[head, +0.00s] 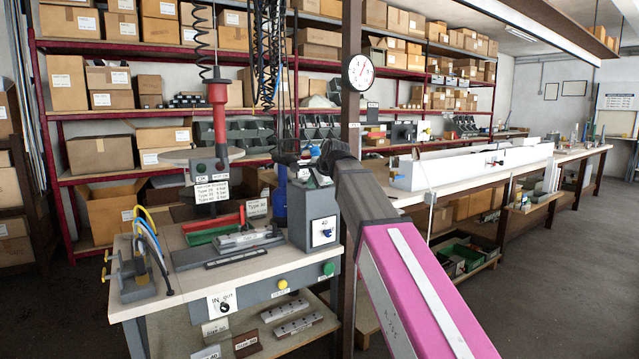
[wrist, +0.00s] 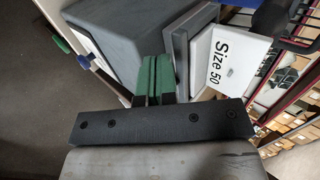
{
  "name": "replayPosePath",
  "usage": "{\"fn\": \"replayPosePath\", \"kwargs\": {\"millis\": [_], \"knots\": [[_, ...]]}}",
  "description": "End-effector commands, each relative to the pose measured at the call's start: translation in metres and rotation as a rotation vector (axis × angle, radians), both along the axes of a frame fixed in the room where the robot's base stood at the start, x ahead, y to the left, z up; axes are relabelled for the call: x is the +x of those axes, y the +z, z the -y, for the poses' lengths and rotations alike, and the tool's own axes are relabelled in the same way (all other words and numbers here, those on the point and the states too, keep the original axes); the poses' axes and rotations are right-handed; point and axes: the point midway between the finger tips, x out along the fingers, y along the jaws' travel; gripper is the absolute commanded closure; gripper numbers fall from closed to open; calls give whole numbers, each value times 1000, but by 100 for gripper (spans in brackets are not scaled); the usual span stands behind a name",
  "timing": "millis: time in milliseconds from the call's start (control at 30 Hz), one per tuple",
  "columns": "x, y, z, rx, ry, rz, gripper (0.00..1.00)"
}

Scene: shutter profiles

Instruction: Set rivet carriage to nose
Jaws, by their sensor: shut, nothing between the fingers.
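My gripper (wrist: 158,68) shows its green fingers side by side, shut and empty, in the wrist view. In the head view its end is small and partly hidden by my arm, above the grey box at the bench's right. That grey box (head: 317,215) has a white plate and blue knob (head: 327,232). A low grey slide fixture (head: 248,240) lies mid-bench, left of the box. I cannot tell whether it is the rivet carriage, and no nose mark is readable. An IN/OUT plate (head: 222,305) with a black knob is on the bench front.
A red-handled press (head: 217,105) stands behind the fixture. A red and green tray (head: 212,228) lies beside it. A clamp with hoses (head: 140,265) stands on the left corner. A "Size 50" sign (wrist: 228,62) is close right of the fingers. Open floor lies to the right.

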Motion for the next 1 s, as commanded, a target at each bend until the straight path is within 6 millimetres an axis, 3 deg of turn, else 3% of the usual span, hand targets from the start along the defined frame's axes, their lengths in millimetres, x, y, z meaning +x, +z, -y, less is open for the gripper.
{"fn": "replayPosePath", "kwargs": {"millis": [567, 1000], "knots": [[10, 0, -7, -1, 0, -1, 100], [58, 0, -41, -1, 1, 0, 100]]}}
